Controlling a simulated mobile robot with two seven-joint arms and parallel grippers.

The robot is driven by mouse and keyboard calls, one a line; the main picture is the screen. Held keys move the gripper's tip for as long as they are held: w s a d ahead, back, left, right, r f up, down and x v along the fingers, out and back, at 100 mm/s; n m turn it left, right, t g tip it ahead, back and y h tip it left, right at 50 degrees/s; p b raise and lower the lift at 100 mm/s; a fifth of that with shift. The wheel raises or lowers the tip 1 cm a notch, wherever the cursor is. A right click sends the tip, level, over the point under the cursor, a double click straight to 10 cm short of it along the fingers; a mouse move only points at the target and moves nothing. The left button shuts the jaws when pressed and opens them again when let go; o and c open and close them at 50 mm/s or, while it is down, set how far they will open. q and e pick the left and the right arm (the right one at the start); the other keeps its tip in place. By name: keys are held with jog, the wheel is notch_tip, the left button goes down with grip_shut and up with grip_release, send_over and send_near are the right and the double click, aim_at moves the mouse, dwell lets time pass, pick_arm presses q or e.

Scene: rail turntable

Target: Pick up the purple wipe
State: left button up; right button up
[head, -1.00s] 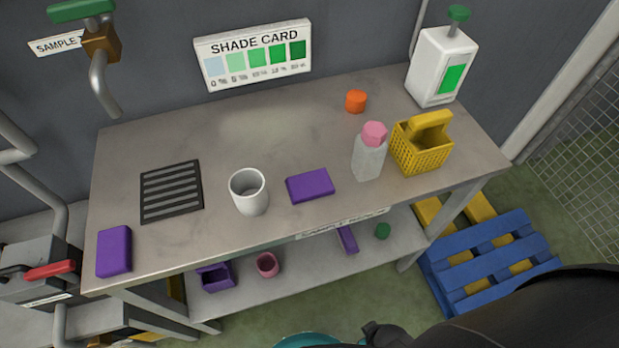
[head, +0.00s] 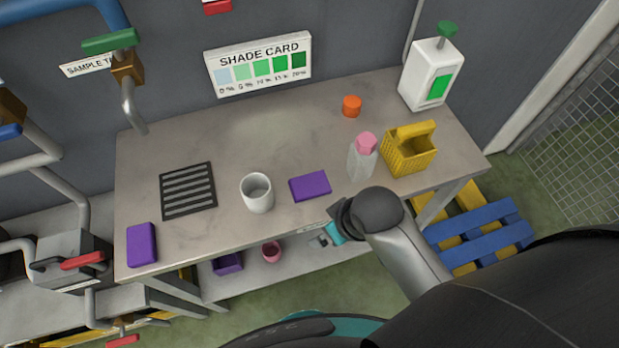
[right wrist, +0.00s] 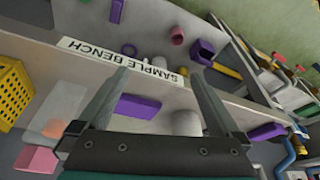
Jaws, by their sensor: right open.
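Two purple blocks that look like wipes lie flat on the grey bench. One purple wipe (head: 310,186) is near the front middle, between a white cup and a bottle. The other purple wipe (head: 142,244) is at the front left corner. In the right wrist view the middle wipe (right wrist: 137,107) shows between my fingers but beyond them, and the corner wipe (right wrist: 266,132) is at the right. My right gripper (head: 326,238) is at the bench's front edge, partly hidden by its own wrist. In the right wrist view the gripper (right wrist: 160,72) is open and empty. My left gripper is out of view.
The white cup (head: 257,194) stands left of the middle wipe. A pink-capped bottle (head: 362,160) and a yellow basket (head: 409,150) stand to its right. A black ribbed mat (head: 188,190) lies left. The bench top (head: 270,130) behind the middle wipe is clear.

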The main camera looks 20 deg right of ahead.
jog(key=w+a+r+n, duration=0.1)
jog(key=w+a, duration=0.1)
jog(key=w+a+r+n+y, duration=0.1)
jog(key=w+a+r+n, duration=0.1)
jog(key=shift+w, duration=0.15)
jog(key=w+a+r+n+g, duration=0.1)
jog(key=w+a+r+n, duration=0.15)
jog(key=n, duration=0.25)
notch_tip(320, 180, up, 8)
jog(key=n+g+h+p, duration=0.2)
jog(key=n+h, duration=0.1)
jog(key=n, duration=0.3)
send_over(309, 184)
jog(key=f, duration=0.3)
jog(key=f+b, duration=0.1)
jog(key=f, duration=0.6)
jog(key=shift+s+d, duration=0.25)
jog(key=shift+d, duration=0.15)
jog(key=shift+w+a+f+b, duration=0.1)
jog(key=shift+f+b, duration=0.1)
jog(key=shift+f, duration=0.65)
jog(key=shift+w+a+f+b, duration=0.1)
jog(key=shift+a+f+b, duration=0.1)
jog(key=shift+f, duration=0.7)
jog(key=shift+a+f+b, duration=0.1)
jog(key=shift+f+b, duration=0.1)
jog(key=shift+f, duration=0.65)
jog(key=c, duration=1.4)
jog(key=shift+o, duration=0.2)
